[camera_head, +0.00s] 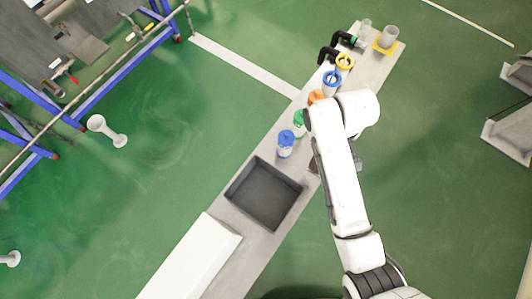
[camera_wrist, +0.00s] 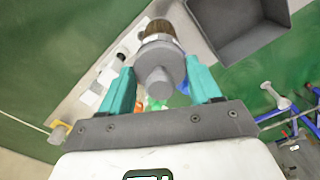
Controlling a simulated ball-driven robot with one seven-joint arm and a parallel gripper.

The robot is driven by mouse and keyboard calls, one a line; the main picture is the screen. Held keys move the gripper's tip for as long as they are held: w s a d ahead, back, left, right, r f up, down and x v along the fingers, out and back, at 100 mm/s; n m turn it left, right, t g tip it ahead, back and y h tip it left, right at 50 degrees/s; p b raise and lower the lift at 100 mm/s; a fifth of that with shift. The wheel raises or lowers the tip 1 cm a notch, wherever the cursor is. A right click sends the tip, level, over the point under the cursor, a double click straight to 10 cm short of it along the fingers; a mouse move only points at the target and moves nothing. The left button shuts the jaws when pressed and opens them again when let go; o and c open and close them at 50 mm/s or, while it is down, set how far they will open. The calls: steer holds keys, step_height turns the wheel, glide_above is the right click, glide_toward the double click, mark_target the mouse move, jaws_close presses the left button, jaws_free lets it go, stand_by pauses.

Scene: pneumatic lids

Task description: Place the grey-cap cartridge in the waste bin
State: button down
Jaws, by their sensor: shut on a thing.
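The grey-cap cartridge (camera_wrist: 160,60) shows in the wrist view, with a round grey cap facing the camera and a brown body behind it. My gripper (camera_wrist: 162,88) has its teal fingers on either side of the cap and is shut on the cartridge. In the head view my arm mostly hides the gripper and cartridge, to the right of the bin. The waste bin (camera_head: 244,203) is a dark grey open box on the bench and looks empty. It also shows in the wrist view (camera_wrist: 270,50), to the right of the cartridge.
Several capped cartridges stand in a row on the narrow bench, including a blue-cap one (camera_head: 285,145) just beyond the bin and a green-cap one (camera_head: 299,123). A white box (camera_head: 190,262) lies on the near side of the bin. A yellow-based cup (camera_head: 388,40) stands at the far end.

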steer(key=s+a+n, duration=0.4)
steer(key=a+n, duration=0.1)
steer(key=a, duration=0.2)
steer(key=s+a+n, duration=0.4)
steer(key=a+n, duration=0.1)
steer(key=a, duration=0.3)
step_height(320, 180, down, 15)
steer(key=b, duration=0.3)
steer(key=shift+s+a+b, duration=0.25)
steer(key=shift+a+b, duration=0.1)
steer(key=shift+a, duration=0.1)
steer(key=shift+f, duration=0.15)
steer(key=shift+c, duration=1)
jaws_free()
